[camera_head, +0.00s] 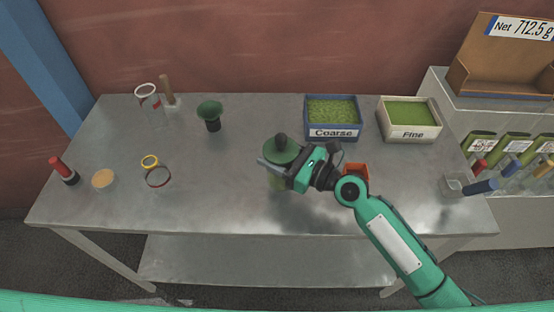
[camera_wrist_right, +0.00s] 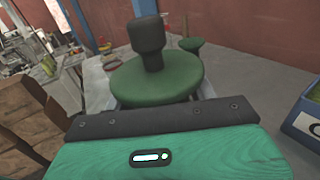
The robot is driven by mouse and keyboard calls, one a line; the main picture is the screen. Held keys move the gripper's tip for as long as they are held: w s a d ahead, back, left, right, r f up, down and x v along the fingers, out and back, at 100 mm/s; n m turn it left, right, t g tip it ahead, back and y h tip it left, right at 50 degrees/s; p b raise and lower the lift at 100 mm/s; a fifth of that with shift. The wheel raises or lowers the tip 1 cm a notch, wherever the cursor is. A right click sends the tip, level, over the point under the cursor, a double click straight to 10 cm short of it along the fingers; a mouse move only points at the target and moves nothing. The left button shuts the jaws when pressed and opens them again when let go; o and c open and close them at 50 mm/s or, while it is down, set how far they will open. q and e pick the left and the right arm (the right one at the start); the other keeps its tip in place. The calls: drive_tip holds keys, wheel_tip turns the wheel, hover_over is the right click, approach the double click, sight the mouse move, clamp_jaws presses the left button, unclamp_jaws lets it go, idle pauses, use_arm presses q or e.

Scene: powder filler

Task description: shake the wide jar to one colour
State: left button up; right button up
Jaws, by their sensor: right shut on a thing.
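The wide jar (camera_head: 276,183) stands or hangs at the middle of the table, mostly hidden by my right gripper. My right gripper (camera_head: 278,171) is shut on the jar below the lid. The jar looks about upright. Only small parts of its clear wall show, so I cannot tell the colour mix inside or whether its base touches the table. My left gripper is not in view.
A blue Coarse tray (camera_head: 333,132) and a white Fine tray (camera_head: 409,133) hold green powder at the back. A green-topped dark piece (camera_head: 210,114) stands left of the jar. An orange block (camera_head: 355,169) sits behind my wrist.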

wheel_tip(320, 180, up, 9)
drive_tip(key=p, duration=0.2)
drive_tip(key=shift+f+p, duration=0.15)
drive_tip(key=shift+p, duration=0.25)
wheel_tip(320, 180, up, 8)
drive_tip(key=p, duration=1)
drive_tip(key=shift+r, duration=0.25)
drive_tip(key=shift+a+p, duration=0.1)
drive_tip(key=shift+p, duration=0.2)
